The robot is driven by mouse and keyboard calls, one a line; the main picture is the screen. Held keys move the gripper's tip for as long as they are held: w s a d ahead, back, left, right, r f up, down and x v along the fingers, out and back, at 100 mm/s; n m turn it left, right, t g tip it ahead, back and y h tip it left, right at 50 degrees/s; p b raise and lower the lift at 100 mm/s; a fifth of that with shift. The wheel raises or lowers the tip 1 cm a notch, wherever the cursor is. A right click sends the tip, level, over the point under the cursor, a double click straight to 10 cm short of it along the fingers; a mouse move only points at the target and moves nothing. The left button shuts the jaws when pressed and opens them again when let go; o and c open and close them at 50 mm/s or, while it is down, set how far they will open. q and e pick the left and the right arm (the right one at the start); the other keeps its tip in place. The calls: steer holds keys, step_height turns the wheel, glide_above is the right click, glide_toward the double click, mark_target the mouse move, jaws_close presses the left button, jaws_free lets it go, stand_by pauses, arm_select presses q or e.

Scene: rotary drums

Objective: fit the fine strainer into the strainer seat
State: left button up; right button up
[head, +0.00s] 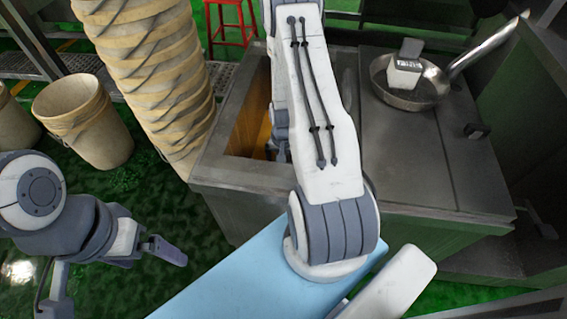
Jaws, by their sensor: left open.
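I cannot make out a fine strainer or a strainer seat for certain in the head view. My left gripper (150,251) is open and empty at the lower left, over the green floor. My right arm reaches up the middle of the view and bends back down behind its own link. A small part of my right gripper (279,148) shows over the open bay of the steel cabinet (240,123). Its fingers are mostly hidden, so I cannot tell whether they hold anything.
A steel pan (412,98) holding a grey and white block (404,72) rests on the cabinet top, its handle pointing up right. A tall stack of tan buckets (160,75) stands left of the cabinet. A separate tan bucket (85,120) stands further left. Green floor lies between.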

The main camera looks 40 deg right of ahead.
step_height(320, 180, up, 10)
steer(key=p, duration=0.3)
steer(key=shift+r, duration=0.25)
step_height(320, 180, down, 11)
steer(key=b, duration=0.3)
steer(key=shift+r+p, duration=0.4)
steer(key=shift+r, duration=0.45)
steer(key=shift+f, duration=0.15)
